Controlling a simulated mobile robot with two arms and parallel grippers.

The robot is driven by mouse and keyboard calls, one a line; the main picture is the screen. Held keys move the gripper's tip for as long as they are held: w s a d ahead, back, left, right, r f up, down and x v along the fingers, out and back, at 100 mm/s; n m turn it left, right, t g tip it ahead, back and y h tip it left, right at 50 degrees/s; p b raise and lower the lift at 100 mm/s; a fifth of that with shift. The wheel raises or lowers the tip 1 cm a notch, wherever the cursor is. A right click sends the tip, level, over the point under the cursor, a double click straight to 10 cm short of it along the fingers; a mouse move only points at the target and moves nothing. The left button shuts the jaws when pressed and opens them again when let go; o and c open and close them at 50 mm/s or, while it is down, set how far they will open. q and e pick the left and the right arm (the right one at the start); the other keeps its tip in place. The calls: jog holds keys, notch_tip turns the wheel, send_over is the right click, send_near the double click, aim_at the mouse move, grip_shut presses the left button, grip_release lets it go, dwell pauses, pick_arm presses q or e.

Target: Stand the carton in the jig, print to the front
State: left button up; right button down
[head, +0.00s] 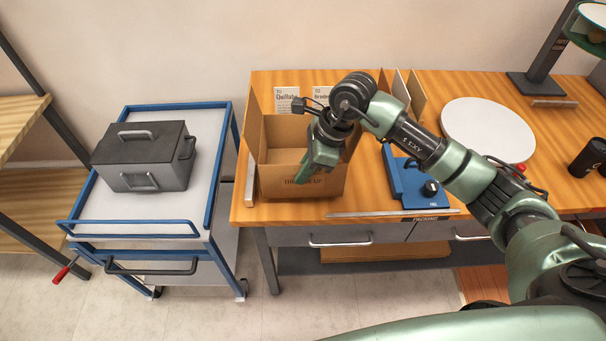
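The carton (331,186) is an open brown cardboard box standing upright on the wooden packing bench. Its flaps are raised and dark print shows on its front wall, partly covered by my gripper. The jig is not clear; a pale metal strip (250,182) lies along the carton's left side and another strip (365,214) lies along the bench front. My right gripper (314,172) is over the carton's front wall, pointing down. I cannot tell whether its fingers are open or hold the wall. My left gripper is not in view.
A blue device (408,188) with a black knob stands right of the carton. A white round disc (488,131) lies beyond my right arm. Two address cards (287,99) are behind the carton. A blue trolley (165,215) with a dark lidded box (146,160) stands left.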

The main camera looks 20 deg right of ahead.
jog(key=shift+f, duration=1.05)
jog(key=shift+f, duration=0.15)
jog(key=c, duration=1.6)
grip_release()
jog(key=shift+c, duration=0.2)
